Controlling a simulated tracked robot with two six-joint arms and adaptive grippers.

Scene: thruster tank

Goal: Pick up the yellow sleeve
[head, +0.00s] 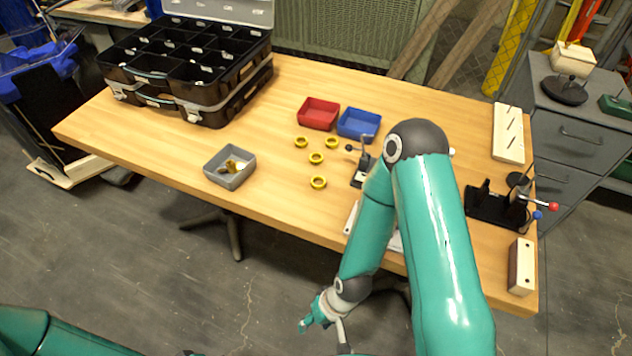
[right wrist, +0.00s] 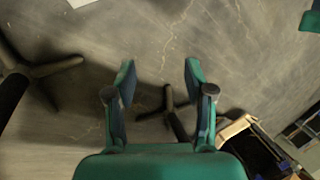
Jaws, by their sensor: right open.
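Several yellow rings lie apart on the wooden table, one of them the front yellow ring (head: 318,182). A grey tray (head: 231,180) to their left holds small yellow and brown pieces (head: 232,167), too small to make out. I cannot tell which of these is the yellow sleeve. My right gripper (head: 312,318) is below the table's front edge, over the floor and well away from the rings. In the right wrist view my right gripper (right wrist: 158,75) has its fingers apart with only floor between them. Part of my left arm shows at lower left; its gripper is out of view.
A red bin (head: 318,113) and a blue bin (head: 358,124) stand behind the rings. A small lever device (head: 361,165) is right of them. A black organizer case (head: 190,70) fills the back left. A black fixture (head: 497,205) and wooden blocks are at the right.

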